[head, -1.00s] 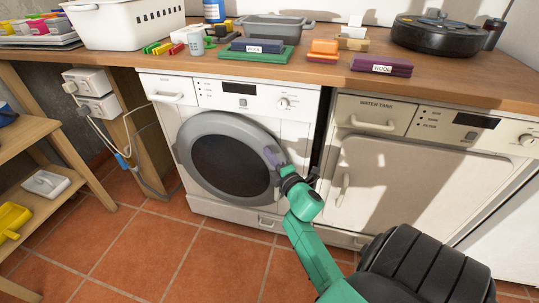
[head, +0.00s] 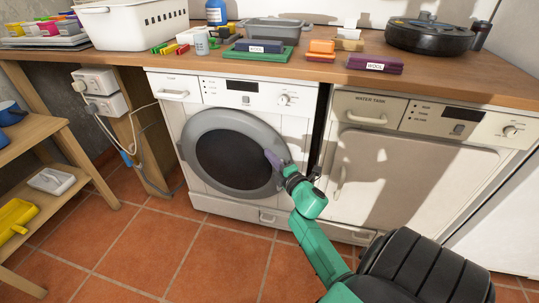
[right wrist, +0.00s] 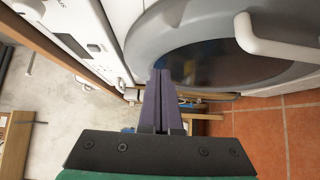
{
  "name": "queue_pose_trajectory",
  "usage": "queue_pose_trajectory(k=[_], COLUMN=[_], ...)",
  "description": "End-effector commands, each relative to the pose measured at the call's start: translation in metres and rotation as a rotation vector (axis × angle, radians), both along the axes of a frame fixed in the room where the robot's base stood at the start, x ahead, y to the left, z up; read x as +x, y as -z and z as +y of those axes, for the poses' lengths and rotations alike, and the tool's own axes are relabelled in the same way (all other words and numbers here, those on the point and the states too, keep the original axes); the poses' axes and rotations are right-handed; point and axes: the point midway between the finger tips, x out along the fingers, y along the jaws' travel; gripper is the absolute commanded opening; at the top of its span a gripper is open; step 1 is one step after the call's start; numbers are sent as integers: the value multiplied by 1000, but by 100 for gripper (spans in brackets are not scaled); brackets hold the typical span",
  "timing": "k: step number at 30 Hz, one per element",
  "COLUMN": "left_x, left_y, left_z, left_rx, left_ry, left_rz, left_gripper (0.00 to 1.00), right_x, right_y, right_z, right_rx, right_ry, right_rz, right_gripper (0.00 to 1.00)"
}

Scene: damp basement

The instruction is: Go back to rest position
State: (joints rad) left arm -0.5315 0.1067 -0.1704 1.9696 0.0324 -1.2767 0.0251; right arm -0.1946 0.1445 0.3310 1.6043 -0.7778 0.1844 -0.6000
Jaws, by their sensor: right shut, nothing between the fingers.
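My right gripper (head: 273,159) is in front of the right edge of the washing machine's round door (head: 192,138), which looks closed. In the right wrist view its purple fingers (right wrist: 160,78) are together with nothing between them. The grey door rim and dark glass show just beyond the fingertips in that view. I cannot tell whether the fingertips touch the door. My left gripper is not in view.
A worktop (head: 325,70) runs above the washing machine and the water-tank appliance (head: 390,185). It holds a white basket (head: 130,24), a grey tub (head: 272,30) and a black round device (head: 432,38). A wooden shelf (head: 55,140) stands left. Tiled floor (head: 130,240) in front is clear.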

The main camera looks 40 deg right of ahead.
Motion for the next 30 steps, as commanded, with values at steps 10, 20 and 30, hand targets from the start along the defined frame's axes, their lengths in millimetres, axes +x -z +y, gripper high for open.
queue_pose_trajectory(k=[10, 20, 30], left_x=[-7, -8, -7], left_y=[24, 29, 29], left_z=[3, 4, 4], left_rx=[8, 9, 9], left_ry=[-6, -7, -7], left_rz=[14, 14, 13], left_gripper=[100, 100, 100], right_x=[-68, -88, -86], right_y=[-1, -1, 85], right_z=[11, 15, 23], right_rx=[0, -1, 501], right_ry=[2, 1, 209], right_rz=[2, -1, 196], right_gripper=[0, 0, 0])
